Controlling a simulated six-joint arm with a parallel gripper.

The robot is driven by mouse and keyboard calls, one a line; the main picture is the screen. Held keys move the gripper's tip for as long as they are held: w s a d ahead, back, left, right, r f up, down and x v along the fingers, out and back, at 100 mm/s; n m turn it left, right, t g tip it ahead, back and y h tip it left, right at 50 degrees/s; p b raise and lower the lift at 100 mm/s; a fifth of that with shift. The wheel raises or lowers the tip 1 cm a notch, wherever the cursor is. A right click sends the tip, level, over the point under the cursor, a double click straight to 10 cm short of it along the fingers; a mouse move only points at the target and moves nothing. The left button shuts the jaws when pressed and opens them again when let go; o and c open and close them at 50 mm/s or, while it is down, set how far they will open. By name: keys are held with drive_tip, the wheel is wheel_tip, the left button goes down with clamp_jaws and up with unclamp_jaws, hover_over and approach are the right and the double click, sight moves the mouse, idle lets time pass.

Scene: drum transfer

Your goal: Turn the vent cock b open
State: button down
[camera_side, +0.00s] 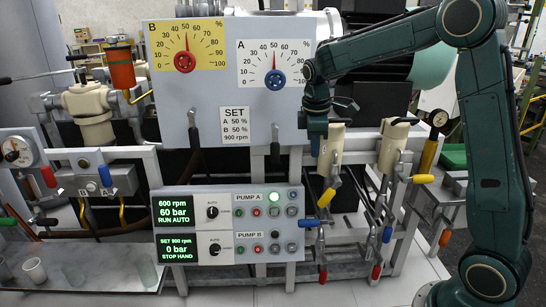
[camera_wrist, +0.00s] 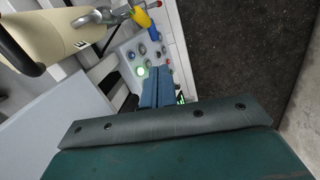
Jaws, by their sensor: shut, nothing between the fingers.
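No label that reads as vent cock b is legible, so I cannot tell which handle it is. A yellow handle (camera_side: 326,198) and a blue handle (camera_side: 309,223) sit on pipework below the right cream cylinder group, right of the control panel. A yellow handle (camera_wrist: 140,16) and a blue one (camera_wrist: 153,34) also show at the top of the wrist view. My gripper (camera_side: 316,150) points down in front of the rack, beside a cream cylinder (camera_side: 331,150). In the wrist view its blue fingers (camera_wrist: 157,92) are together and empty, over the panel area and apart from the handles.
The control panel (camera_side: 229,225) with lit screens and buttons is below left of my gripper. The dial board (camera_side: 236,85) is to its upper left. More cream cylinders (camera_side: 392,147) and colored handles crowd the right. Cups (camera_side: 35,270) stand at the lower left.

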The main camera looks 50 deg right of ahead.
drive_tip(key=w+d+f+n+g, duration=0.1)
drive_tip(key=w+d+f, duration=0.1)
drive_tip(key=w+f, duration=0.2)
drive_tip(key=shift+f, duration=0.85)
drive_tip(key=shift+s+f, duration=0.1)
hover_over(320, 201)
drive_tip(key=a, duration=0.2)
wheel_tip(320, 201, down, 11)
drive_tip(key=shift+d+f, duration=0.3)
drive_tip(key=shift+d, duration=0.35)
